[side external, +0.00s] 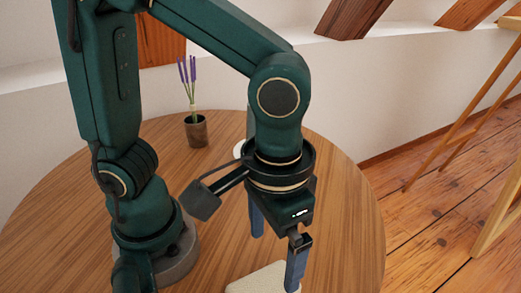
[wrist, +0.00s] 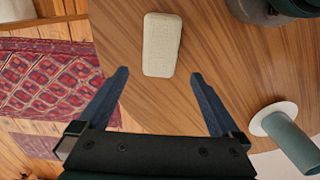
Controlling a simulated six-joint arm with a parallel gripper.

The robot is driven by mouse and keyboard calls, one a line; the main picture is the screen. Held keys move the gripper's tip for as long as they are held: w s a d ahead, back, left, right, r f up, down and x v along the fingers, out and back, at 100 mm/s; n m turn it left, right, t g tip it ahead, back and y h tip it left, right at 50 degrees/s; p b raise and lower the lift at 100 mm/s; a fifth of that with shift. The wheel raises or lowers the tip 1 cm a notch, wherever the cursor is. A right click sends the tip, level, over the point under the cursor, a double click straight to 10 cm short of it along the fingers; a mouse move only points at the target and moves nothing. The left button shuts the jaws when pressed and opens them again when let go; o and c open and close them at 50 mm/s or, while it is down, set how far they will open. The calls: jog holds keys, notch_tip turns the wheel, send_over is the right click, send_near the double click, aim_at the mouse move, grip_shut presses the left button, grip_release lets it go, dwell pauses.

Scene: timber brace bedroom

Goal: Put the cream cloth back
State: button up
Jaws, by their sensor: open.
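The cream cloth (wrist: 161,45) is a folded, rounded oblong pad lying flat on the round wooden table (wrist: 226,40). In the side view the cloth (side external: 258,280) shows at the bottom edge and is partly cut off by the frame. My gripper (side external: 275,262) points down with its two blue fingers spread and nothing between them. In the wrist view the gripper (wrist: 160,73) has its fingertips on either side of the cloth's near end, wider apart than the cloth. The height of the fingertips above the cloth is hard to tell.
A pot of lavender (side external: 196,129) stands at the table's back. A teal cylinder (wrist: 293,145) on a white disc (wrist: 263,116) stands to the right in the wrist view. A red patterned rug (wrist: 45,82) lies on the floor. A wooden frame (side external: 462,125) stands beyond the table.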

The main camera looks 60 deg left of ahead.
jog(key=w+a+r+t, duration=0.1)
jog(key=a+r+t, duration=0.4)
jog(key=a, duration=0.7)
jog(key=shift+w+r+t, duration=0.15)
jog(key=shift+w+t, duration=0.05)
jog(key=shift+t, duration=0.1)
